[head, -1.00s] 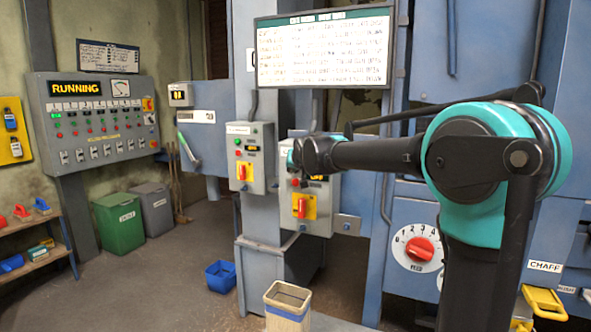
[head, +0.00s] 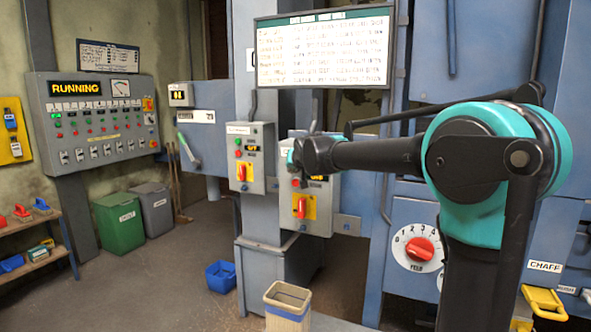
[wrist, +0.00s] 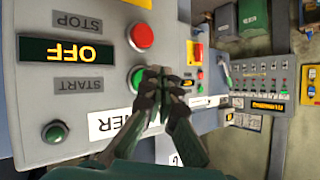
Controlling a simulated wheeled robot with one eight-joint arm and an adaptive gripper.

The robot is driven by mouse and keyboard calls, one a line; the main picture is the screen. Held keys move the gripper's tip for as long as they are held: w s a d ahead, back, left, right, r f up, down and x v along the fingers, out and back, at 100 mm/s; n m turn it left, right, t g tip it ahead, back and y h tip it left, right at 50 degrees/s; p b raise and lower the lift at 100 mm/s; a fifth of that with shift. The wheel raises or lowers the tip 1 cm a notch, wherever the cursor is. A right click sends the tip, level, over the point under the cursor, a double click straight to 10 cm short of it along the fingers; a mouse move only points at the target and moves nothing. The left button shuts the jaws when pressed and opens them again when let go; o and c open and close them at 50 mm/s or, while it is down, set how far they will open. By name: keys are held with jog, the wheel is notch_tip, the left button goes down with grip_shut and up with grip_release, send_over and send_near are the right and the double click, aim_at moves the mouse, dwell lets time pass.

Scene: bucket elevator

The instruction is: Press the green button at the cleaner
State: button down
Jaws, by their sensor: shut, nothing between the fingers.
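The green START button (wrist: 137,79) is on a grey control box (wrist: 100,105) in the wrist view, its right side covered by my fingertips. The label below ends in "NER", its left part hidden. A red STOP button (wrist: 142,36) sits beside the green one, and the display (wrist: 67,51) reads OFF. My gripper (wrist: 158,76) is shut and empty, tips at the green button; I cannot tell if they touch it. In the head view, my arm reaches the right-hand control box (head: 320,216) on the post and hides its upper part.
A second control box (head: 256,180) with a red rotary switch stands just left. A red FEED dial (head: 419,249) is on the blue machine below my arm. A beige bin (head: 287,312) and blue bucket (head: 221,276) are on the floor.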

jog(key=shift+w, duration=0.1)
jog(key=shift+w+d, duration=0.1)
jog(key=shift+w, duration=0.25)
jog(key=shift+w+d, duration=0.2)
jog(key=shift+w, duration=0.25)
dwell(1.0)
jog(key=shift+s, duration=0.1)
jog(key=shift+s+a, duration=0.3)
jog(key=shift+s, duration=0.45)
jog(key=s, duration=0.1)
jog(key=s+a, duration=0.1)
jog(key=s, duration=0.2)
jog(key=shift+s+a, duration=0.35)
jog(key=shift+s, duration=0.05)
jog(key=shift+d, duration=0.1)
dwell(0.6)
